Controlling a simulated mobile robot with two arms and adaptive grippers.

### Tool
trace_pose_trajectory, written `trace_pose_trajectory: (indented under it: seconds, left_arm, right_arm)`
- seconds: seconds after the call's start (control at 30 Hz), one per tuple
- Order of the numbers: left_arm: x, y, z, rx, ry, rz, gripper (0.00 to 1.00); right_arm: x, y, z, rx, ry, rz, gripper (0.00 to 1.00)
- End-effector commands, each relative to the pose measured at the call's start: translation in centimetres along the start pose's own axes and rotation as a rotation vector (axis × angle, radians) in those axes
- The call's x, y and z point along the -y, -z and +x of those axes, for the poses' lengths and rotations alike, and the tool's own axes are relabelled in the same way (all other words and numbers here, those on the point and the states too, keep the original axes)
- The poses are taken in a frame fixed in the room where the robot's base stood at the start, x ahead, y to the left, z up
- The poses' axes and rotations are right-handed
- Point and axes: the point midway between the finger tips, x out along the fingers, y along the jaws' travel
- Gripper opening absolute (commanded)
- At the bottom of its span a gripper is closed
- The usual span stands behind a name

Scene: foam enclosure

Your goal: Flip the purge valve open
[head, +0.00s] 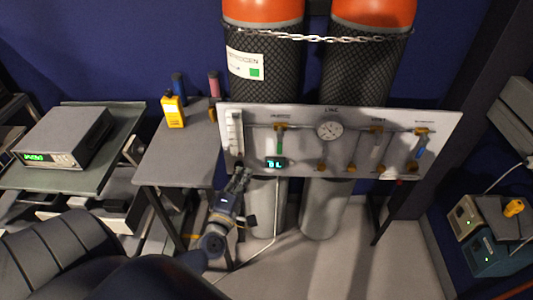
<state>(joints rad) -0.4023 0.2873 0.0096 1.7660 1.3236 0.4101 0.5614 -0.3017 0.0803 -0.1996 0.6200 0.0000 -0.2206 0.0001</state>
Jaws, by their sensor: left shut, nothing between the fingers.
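A pale valve panel (350,165) stands in front of two gas cylinders. It carries a round gauge (330,128) and several brass valves. The small labels are too blurred to tell which is the purge valve. The handles hang roughly downward, the blue one slanted. My left gripper (241,174) is shut and empty at the panel's lower left edge, left of a lit display (275,163). My right gripper is not in view.
Netted cylinders with orange tops (262,12) stand behind the panel, with a chain (330,38) across them. A grey table (175,165) at the left holds a yellow meter (173,111). Boxes (490,235) stand at the right. Space before the panel's right half is clear.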

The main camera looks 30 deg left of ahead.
Motion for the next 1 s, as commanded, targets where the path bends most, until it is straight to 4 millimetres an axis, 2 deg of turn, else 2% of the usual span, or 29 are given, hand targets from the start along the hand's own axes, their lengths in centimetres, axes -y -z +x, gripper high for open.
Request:
trace_pose_trajectory:
  seconds: [0.27,0.8,1.0]
  left_arm:
    - [-0.1,0.0,1.1,0.001,-0.001,0.002,0.0]
    - [0.0,-0.1,10.1,0.001,-0.001,0.003,0.0]
    - [-0.1,-2.8,10.8,0.001,0.001,0.001,0.0]
  right_arm:
    - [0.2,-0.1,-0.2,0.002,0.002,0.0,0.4]
    - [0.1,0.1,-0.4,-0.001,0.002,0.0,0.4]
    - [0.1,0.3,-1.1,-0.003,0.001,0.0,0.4]
